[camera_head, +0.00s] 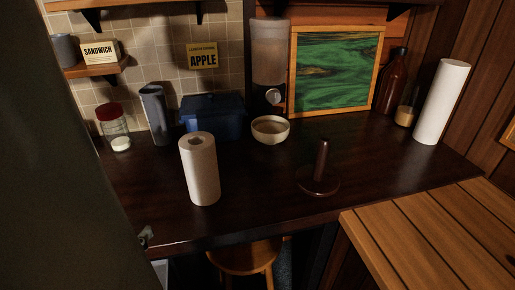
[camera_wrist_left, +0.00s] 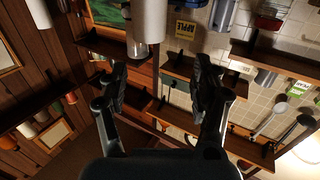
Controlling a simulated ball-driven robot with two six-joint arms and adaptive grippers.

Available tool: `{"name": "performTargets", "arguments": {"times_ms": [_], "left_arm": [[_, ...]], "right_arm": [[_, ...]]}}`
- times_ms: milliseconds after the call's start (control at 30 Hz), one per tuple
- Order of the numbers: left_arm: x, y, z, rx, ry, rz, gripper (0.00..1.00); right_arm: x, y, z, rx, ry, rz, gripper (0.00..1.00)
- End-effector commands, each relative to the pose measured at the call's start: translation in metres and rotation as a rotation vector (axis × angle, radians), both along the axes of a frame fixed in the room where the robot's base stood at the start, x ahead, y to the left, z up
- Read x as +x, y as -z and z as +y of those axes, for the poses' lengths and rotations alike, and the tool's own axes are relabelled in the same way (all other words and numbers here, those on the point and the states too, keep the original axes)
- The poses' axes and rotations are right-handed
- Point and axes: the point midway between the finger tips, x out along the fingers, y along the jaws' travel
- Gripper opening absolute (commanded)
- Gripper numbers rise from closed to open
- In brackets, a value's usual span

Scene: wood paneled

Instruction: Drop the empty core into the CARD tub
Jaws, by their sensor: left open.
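A dark brown upright holder (camera_head: 320,170) with a round base stands on the dark counter. Whether its post is bare or carries an empty core I cannot tell. A white paper roll (camera_head: 199,170) stands upright on the counter to its left. A second white roll (camera_head: 442,102) stands at the far right. I see no tub with a readable CARD label. My left gripper (camera_wrist_left: 162,88) is open and empty in the left wrist view, its two fingers apart with nothing between them. I cannot make it out in the head view. My right gripper is not in view.
A blue box (camera_head: 211,116), a bowl (camera_head: 270,130), a dark jug (camera_head: 156,115) and a red-lidded jar (camera_head: 115,128) stand along the back. A brown bottle (camera_head: 391,80) is at right. A stool (camera_head: 245,257) is below the counter. The counter's front middle is clear.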

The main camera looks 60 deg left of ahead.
Motion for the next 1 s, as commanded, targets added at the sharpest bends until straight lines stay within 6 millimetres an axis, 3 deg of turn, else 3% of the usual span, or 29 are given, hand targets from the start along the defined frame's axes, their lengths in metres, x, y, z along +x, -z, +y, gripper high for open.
{"name": "performTargets", "arguments": {"times_ms": [200, 500, 700, 1000], "left_arm": [[0.045, -0.020, 0.004, 0.000, 0.002, -0.004, 0.65], [0.093, -0.046, 0.008, 0.000, 0.001, -0.003, 0.65], [0.106, -0.051, 0.009, 0.000, 0.001, 0.000, 0.65], [0.107, -0.051, 0.009, 0.000, 0.000, 0.000, 0.65]], "right_arm": [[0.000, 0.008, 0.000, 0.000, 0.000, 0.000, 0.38], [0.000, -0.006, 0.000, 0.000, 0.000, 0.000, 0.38], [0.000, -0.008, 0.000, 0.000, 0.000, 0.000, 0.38], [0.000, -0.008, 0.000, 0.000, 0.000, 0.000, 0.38]]}}
